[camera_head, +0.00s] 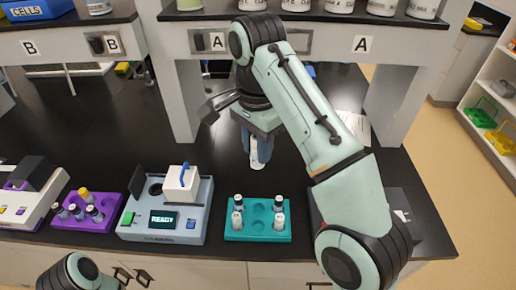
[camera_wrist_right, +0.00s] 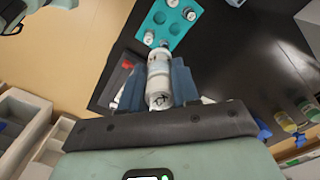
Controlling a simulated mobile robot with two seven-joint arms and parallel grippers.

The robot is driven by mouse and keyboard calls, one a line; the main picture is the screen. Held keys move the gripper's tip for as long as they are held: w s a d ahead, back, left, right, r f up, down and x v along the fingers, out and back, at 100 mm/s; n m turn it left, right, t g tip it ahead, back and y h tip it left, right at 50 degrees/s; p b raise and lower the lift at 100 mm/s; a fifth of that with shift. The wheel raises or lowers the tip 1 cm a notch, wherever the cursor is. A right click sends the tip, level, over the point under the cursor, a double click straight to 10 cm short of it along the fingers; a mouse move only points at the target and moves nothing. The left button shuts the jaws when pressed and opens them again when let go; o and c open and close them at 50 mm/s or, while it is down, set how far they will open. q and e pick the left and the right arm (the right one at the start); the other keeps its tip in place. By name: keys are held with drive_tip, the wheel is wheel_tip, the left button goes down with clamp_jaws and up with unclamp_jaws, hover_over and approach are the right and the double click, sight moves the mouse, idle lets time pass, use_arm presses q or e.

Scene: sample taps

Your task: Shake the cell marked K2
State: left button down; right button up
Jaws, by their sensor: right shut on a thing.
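My right gripper (camera_head: 258,153) points down above the black bench and is shut on a small white-and-clear cell (camera_head: 257,160). In the right wrist view the cell (camera_wrist_right: 159,72) sits between the blue fingers of the gripper (camera_wrist_right: 160,84). Dark marks show on its near end, but I cannot read them surely. A teal rack (camera_head: 258,237) stands below on the bench, apart from the held cell. It holds several dark-topped or white cells at its left and right sides, with empty round wells in the middle. The rack (camera_wrist_right: 177,30) also shows in the right wrist view. My left gripper is out of view.
A purple rack (camera_head: 96,221) with several vials is farther left. Shelf posts (camera_head: 186,100) rise behind. The bench around the held cell is clear.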

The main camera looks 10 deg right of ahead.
wheel_tip(320, 180, down, 5)
drive_tip(key=shift+d+r, duration=0.1)
idle(0.3)
